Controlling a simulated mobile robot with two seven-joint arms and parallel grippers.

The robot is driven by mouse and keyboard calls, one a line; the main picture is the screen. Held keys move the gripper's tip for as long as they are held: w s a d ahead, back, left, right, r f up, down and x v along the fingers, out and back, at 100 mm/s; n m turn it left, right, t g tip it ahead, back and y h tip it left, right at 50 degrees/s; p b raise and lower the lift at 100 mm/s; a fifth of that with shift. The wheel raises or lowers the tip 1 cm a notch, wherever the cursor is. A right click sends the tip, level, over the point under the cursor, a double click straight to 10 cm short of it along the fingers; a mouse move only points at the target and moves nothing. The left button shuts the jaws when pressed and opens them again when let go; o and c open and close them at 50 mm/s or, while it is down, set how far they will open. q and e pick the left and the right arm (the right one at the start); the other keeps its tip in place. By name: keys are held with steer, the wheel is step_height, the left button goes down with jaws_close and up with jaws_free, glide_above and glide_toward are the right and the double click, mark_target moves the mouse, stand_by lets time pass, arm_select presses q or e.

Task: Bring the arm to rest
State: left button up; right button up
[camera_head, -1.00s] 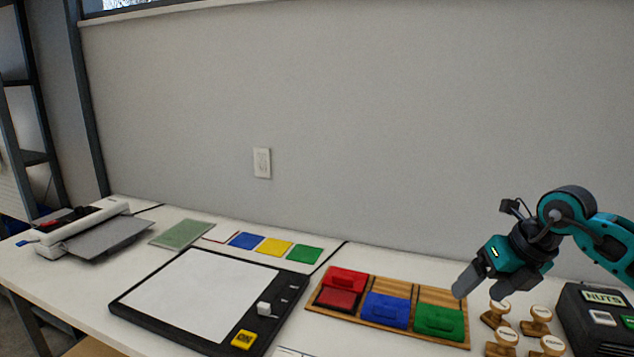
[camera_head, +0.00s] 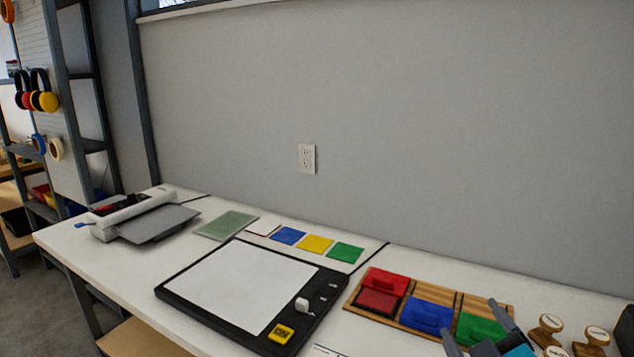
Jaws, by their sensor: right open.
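My right gripper (camera_head: 489,338) shows at the bottom right edge, its two grey fingers spread apart with nothing between them. It is in front of the wooden tray (camera_head: 398,324), near the green ink pad (camera_head: 480,328), and partly covers it. The rest of my right arm is out of the picture. My left gripper is not in view. The tray also holds a red ink pad (camera_head: 385,287) with its lid up and a blue ink pad (camera_head: 427,316).
A black-framed board (camera_head: 180,296) with a white sheet lies mid-table. Blue, yellow and green squares (camera_head: 314,243), a green mat (camera_head: 225,225) and a laminator (camera_head: 125,212) are behind and left. Wooden stamps (camera_head: 545,330) stand right of the gripper. A black box (camera_head: 626,328) is at the right edge.

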steer(key=s+a+f+m+g+y, duration=0.1)
steer(key=s+f+m+g, duration=0.2)
steer(key=s+f+g, duration=0.65)
steer(key=s+a+f+m+g, duration=0.1)
steer(key=s+f+m+g, duration=0.25)
steer(key=s+f, duration=0.6)
steer(key=w+a+f+t+y+b, duration=0.1)
steer(key=w+f+t+b, duration=0.1)
steer(key=f, duration=0.3)
steer(key=w+a+f+n+t+y+b, duration=0.1)
steer(key=w+a+f+t+b, duration=0.1)
steer(key=f+t, duration=0.2)
steer(key=shift+w+a+f+t, duration=0.25)
steer(key=shift+f+t, duration=0.05)
steer(key=shift+f, duration=0.4)
steer(key=shift+n, duration=0.25)
steer(key=shift+c, duration=0.2)
